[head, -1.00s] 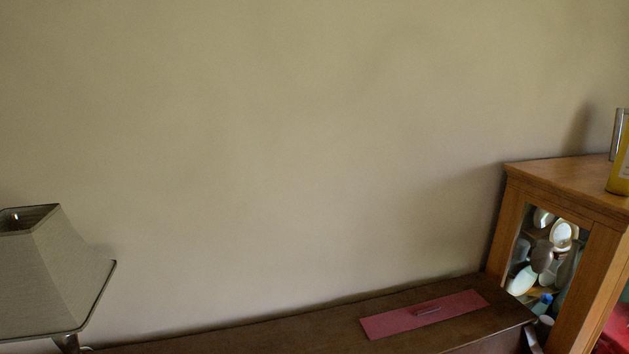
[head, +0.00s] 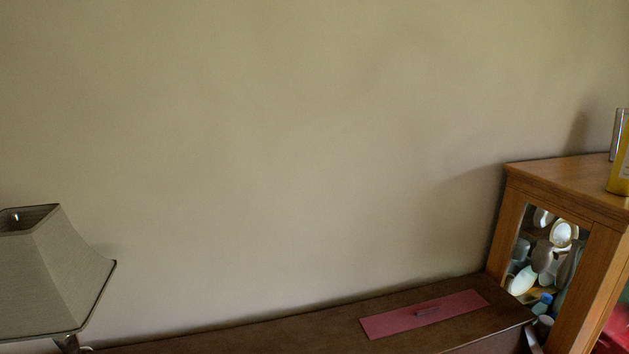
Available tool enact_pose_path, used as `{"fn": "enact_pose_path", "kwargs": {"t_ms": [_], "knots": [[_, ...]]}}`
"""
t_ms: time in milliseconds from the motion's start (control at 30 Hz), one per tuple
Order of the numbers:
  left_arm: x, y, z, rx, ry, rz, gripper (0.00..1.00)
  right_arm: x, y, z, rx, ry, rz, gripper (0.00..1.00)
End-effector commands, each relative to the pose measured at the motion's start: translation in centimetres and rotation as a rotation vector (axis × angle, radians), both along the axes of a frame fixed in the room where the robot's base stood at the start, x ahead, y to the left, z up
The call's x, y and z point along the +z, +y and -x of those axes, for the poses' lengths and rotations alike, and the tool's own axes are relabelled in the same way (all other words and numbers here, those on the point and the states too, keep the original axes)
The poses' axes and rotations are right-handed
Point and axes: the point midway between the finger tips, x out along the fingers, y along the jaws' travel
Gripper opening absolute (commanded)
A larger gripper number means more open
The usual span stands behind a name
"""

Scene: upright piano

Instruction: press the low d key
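The piano keys and the low d key do not show in the head view. A long dark brown wooden top (head: 270,335) runs along the bottom edge, against the wall; it may be the piano's top, but I cannot tell. Neither of my grippers is in view.
A grey lamp (head: 45,270) stands at the lower left. A flat red piece (head: 385,323) lies on the dark top. A wooden glass-fronted cabinet (head: 595,235) with dishes stands at the right, with a yellow container (head: 621,165) on it. A bare beige wall (head: 280,140) fills the middle.

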Motion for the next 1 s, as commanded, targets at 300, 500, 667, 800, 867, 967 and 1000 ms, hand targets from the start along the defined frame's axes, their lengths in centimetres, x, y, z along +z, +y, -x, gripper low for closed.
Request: {"fn": "enact_pose_path", "kwargs": {"t_ms": [300,500,667,800,867,967,1000], "knots": [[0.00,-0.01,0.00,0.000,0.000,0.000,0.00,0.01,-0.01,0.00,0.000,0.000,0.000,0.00],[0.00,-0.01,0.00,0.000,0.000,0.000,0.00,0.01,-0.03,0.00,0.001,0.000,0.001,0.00],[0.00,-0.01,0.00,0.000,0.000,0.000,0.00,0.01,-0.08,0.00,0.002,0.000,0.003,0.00],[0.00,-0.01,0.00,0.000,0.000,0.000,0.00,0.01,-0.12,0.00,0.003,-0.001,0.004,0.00],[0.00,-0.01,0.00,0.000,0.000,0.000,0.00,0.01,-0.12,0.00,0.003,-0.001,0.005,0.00],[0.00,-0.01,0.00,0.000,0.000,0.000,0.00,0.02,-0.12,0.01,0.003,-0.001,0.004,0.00],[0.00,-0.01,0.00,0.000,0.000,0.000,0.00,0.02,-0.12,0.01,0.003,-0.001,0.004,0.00]]}}
